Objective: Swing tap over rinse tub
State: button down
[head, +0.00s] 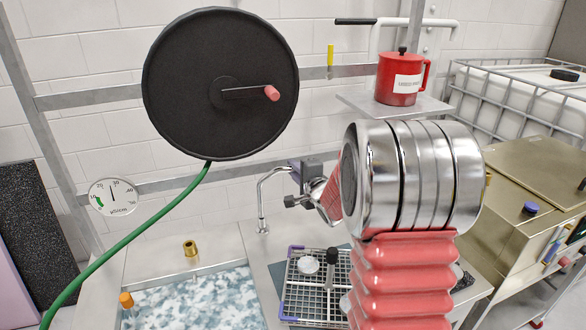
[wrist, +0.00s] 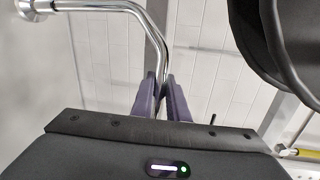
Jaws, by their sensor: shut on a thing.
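The chrome gooseneck tap (head: 261,200) stands on the counter behind the rack in the head view. Its spout bends over to the right, away from the tub. In the wrist view the tap's bent pipe (wrist: 130,8) runs down between the purple fingers. My gripper (head: 294,172) is shut on the spout end; in the wrist view its fingers (wrist: 161,98) lie on both sides of the pipe. The tub (head: 190,300) of blue-white, foamy-looking water lies left of the tap, and the spout is not over it. My arm hides the counter at right.
A wire rack (head: 305,300) with a white round piece and a black-topped item lies below my gripper. A black hose reel (head: 190,60) with a green hose hangs at upper left. A red jug (head: 400,78) stands on a shelf. Brass (head: 190,248) and orange (head: 126,299) fittings sit by the tub.

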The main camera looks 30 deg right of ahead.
jog(key=shift+s+a+f+m+h, duration=0.15)
jog(key=shift+s+a+m+h, duration=0.2)
jog(key=shift+h, duration=0.25)
jog(key=shift+s+d, duration=0.1)
jog(key=c, duration=1.7)
grip_release()
jog(key=shift+c, duration=0.2)
jog(key=v, duration=1.3)
jog(key=shift+s+r, duration=0.25)
jog(key=shift+s, duration=0.05)
